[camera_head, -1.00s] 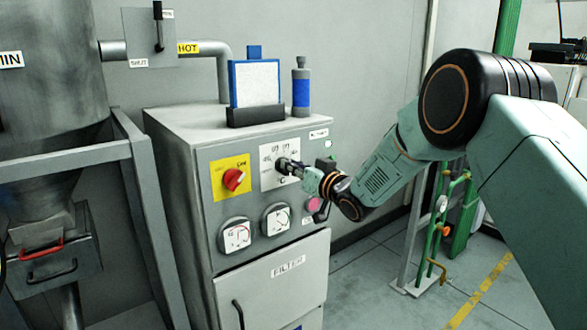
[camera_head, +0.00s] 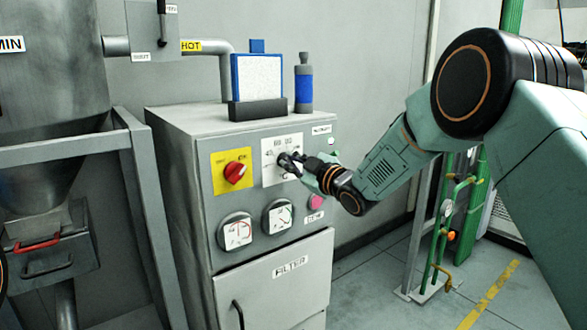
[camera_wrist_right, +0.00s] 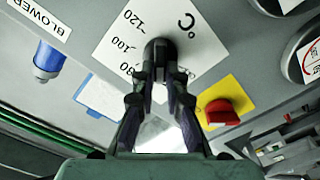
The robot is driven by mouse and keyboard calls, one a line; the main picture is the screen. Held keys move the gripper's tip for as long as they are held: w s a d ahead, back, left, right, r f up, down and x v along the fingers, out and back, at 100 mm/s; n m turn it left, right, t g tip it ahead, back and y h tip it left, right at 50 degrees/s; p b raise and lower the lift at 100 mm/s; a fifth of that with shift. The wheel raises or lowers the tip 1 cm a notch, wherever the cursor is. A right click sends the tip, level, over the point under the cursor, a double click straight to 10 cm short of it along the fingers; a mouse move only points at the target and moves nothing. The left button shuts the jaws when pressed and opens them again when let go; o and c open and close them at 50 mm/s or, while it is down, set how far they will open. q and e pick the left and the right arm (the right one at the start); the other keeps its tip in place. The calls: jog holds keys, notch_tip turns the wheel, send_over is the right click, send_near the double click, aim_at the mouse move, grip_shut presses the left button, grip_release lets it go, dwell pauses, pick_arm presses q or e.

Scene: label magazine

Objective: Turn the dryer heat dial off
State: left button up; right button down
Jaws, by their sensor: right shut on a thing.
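The heat dial's white plate (camera_head: 270,170) is on the front of the grey dryer cabinet. In the right wrist view this plate (camera_wrist_right: 118,50) is marked °C, 120 and 100, with more numbers partly hidden. A black knob (camera_wrist_right: 160,50) sits on it. My right gripper (camera_head: 290,163) reaches in from the right, its fingers shut on the knob; in the right wrist view the fingertips (camera_wrist_right: 160,76) close around it. The knob's pointer is hidden, so I cannot read its setting. My left gripper is not in view.
A red knob on a yellow plate (camera_head: 235,172) is just left of the dial. Two gauges (camera_head: 236,232) sit below, and a pink button (camera_head: 316,201) is at lower right. A blue-framed board (camera_head: 257,80) and a blue bottle (camera_head: 304,88) stand on top.

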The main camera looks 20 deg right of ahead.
jog(key=n+b, duration=0.6)
jog(key=n, duration=0.1)
jog(key=n+b, duration=0.3)
jog(key=n, duration=0.1)
jog(key=shift+a+f, duration=0.15)
jog(key=shift+f, duration=0.2)
jog(key=shift+r+n, duration=0.1)
jog(key=shift+n, duration=0.2)
jog(key=c, duration=1.4)
grip_release()
jog(key=v, duration=1.2)
